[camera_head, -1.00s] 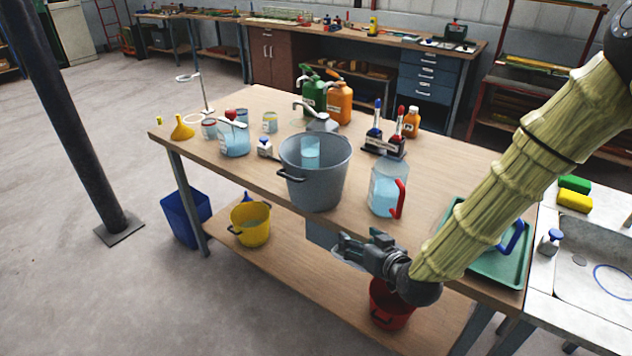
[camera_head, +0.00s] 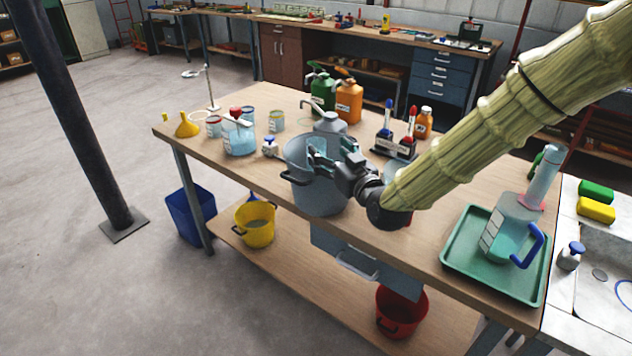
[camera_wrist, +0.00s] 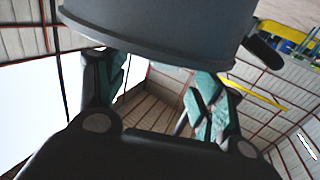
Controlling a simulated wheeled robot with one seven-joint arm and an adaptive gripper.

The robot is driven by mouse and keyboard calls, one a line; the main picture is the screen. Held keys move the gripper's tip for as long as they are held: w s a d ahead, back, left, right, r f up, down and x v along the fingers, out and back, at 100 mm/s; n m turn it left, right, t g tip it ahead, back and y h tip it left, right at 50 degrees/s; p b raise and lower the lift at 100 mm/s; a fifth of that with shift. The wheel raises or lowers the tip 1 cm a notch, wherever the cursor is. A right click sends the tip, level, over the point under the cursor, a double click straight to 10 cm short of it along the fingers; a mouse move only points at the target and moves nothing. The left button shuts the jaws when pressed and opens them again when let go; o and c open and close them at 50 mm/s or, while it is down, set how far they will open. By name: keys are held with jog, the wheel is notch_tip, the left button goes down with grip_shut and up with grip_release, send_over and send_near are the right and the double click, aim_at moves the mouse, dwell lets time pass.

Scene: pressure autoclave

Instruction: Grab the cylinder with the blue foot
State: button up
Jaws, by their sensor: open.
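No blue foot can be made out on any cylinder. A clear cylinder (camera_head: 545,172) with a pink ring stands upright at or behind the blue-handled jug (camera_head: 512,232) on the green tray (camera_head: 463,262). My gripper (camera_head: 327,150) is open at the grey bucket (camera_head: 313,190), its fingers over the bucket's right part. Whether it touches the rim, I cannot tell. The clear vessel with pale blue contents inside the bucket is hidden now. In the wrist view, my open fingers (camera_wrist: 160,85) show below the bucket's wall (camera_wrist: 165,30), with nothing seen between them.
A rack with blue and red-topped items (camera_head: 395,145) stands behind my gripper. Orange (camera_head: 349,101) and green containers stand at the back. The sink (camera_head: 605,262) is at right.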

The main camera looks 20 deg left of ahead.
aim_at(321, 146)
jog(key=p+x, duration=0.1)
jog(key=x, duration=0.3)
jog(key=shift+s+a+f+p, duration=0.1)
jog(key=shift+s+a+p, duration=0.1)
jog(key=shift+p, duration=0.15)
jog(key=shift+w+a, duration=0.4)
jog(key=shift+w, duration=0.05)
grip_shut()
